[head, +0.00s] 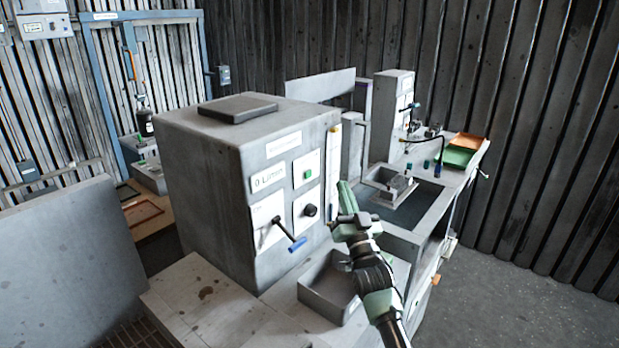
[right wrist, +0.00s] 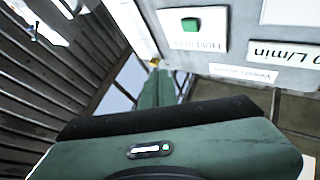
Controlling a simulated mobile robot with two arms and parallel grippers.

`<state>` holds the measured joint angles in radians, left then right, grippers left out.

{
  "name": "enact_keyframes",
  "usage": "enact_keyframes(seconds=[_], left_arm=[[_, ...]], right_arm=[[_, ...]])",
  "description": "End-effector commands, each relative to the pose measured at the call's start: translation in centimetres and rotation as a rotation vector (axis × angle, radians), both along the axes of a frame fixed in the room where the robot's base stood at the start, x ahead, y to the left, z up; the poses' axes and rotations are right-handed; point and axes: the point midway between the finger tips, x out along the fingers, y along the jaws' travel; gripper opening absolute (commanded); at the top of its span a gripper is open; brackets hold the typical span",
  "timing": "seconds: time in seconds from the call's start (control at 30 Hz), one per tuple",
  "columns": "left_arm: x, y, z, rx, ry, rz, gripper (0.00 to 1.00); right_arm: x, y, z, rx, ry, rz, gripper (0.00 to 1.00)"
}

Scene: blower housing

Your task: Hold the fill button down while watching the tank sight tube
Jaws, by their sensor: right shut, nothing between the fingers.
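The grey tank housing (head: 215,165) stands in the middle of the head view, its labelled panel facing right. The green fill button (head: 307,173) sits on a white plate beside a "0 L/min" readout (head: 268,179). The button shows upside down in the right wrist view (right wrist: 190,25). A pale upright sight tube (head: 335,160) runs along the panel's right edge; any level in it is too small to tell. My right gripper (head: 345,192) is shut and empty, right of the panel near the tube. Its fingers (right wrist: 160,88) are apart from the button. My left gripper is out of view.
Below the button are a black knob (head: 310,210) and a blue-handled lever (head: 297,244) that sticks out. An open grey tray (head: 318,290) lies below my right arm. A sink bench (head: 440,205) with green and orange trays stands behind right.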

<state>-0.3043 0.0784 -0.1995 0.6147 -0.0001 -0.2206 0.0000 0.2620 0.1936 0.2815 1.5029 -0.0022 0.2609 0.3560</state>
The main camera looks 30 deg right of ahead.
Motion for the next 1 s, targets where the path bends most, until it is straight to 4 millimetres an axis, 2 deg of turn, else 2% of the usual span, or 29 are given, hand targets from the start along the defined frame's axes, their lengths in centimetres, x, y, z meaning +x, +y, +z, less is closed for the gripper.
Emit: enact_keyframes(seconds=[0.3,0.5,1.0], left_arm=[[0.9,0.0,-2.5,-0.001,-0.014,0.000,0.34],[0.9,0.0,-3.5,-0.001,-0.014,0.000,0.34],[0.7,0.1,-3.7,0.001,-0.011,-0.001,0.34]], right_arm=[[4.2,1.8,-0.2,0.001,-0.002,0.002,0.00],[5.9,2.5,-0.2,0.002,-0.001,0.001,0.00],[6.5,2.8,0.0,0.000,0.001,0.001,0.00]])
